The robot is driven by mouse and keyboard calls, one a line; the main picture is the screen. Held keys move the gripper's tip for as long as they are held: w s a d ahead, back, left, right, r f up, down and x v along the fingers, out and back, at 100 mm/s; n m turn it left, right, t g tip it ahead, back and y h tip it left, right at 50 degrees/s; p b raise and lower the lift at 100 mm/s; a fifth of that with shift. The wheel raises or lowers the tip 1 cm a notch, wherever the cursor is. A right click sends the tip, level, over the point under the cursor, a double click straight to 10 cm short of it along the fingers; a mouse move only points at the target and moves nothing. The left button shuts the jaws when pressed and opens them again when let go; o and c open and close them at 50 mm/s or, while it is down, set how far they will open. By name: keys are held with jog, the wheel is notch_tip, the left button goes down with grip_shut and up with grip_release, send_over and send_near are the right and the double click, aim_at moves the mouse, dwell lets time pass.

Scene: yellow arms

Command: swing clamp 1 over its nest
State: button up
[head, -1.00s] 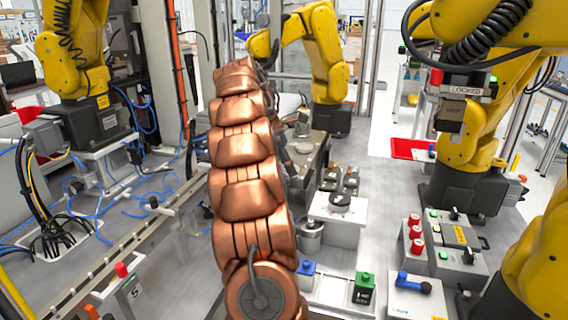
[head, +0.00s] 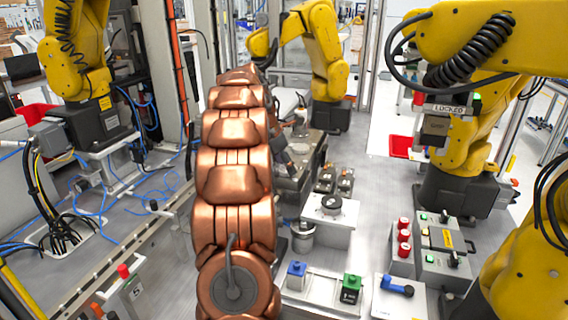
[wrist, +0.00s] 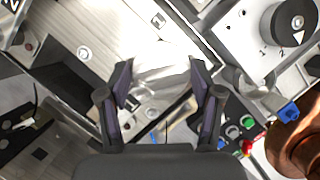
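My gripper (wrist: 160,75) is open in the wrist view, its two dark fingers wide apart. A pale, bright metal part lies between and beyond the fingers; I cannot tell whether they touch it. In the head view my copper segmented arm hides the gripper. A grey metal fixture (head: 295,165) shows in part just right of my arm. I cannot make out clamp 1 or its nest with certainty in either view.
Yellow robot arms (head: 322,50) surround the cell.

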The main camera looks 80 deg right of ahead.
jog(key=o, duration=0.3)
jog(key=shift+w+f, duration=0.1)
jog(key=shift+w, duration=0.1)
jog(key=shift+o, duration=0.6)
jog(key=shift+s, duration=0.15)
jog(key=v, duration=1.2)
